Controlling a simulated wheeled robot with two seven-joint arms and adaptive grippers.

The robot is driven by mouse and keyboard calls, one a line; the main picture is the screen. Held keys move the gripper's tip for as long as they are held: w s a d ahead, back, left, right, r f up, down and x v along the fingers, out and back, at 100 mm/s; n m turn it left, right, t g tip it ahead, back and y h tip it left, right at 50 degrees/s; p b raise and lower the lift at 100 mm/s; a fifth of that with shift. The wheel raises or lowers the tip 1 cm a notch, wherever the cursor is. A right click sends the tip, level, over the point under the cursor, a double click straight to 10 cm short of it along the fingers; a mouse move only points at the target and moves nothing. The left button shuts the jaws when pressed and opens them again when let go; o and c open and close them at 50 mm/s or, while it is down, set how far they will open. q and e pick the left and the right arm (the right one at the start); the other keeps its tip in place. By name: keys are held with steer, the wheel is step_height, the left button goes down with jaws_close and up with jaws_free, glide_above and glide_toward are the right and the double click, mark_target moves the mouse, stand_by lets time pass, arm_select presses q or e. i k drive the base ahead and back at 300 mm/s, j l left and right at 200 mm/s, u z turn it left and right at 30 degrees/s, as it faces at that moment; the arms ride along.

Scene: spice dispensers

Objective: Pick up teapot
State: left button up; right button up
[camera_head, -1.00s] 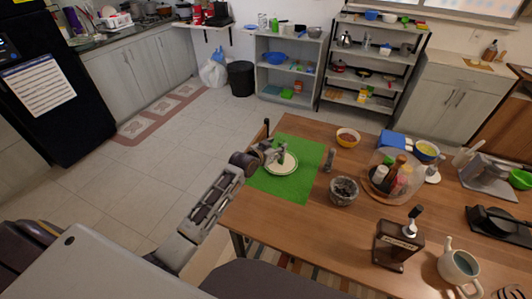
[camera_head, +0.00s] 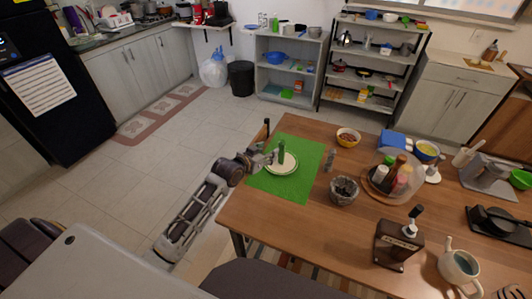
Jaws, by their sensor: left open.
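My left gripper (camera_head: 272,158) is open, over the left edge of a cream plate (camera_head: 288,168) on the green mat (camera_head: 305,185). A slim green upright item (camera_head: 281,151) shows just right of its fingertips, at the plate; whether they touch it I cannot tell. My right gripper is not in view.
A metal kettle (camera_head: 345,39) stands on the back shelf. The table's front left is clear.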

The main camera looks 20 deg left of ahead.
mark_target(457, 268)
steer(key=z, duration=1.45)
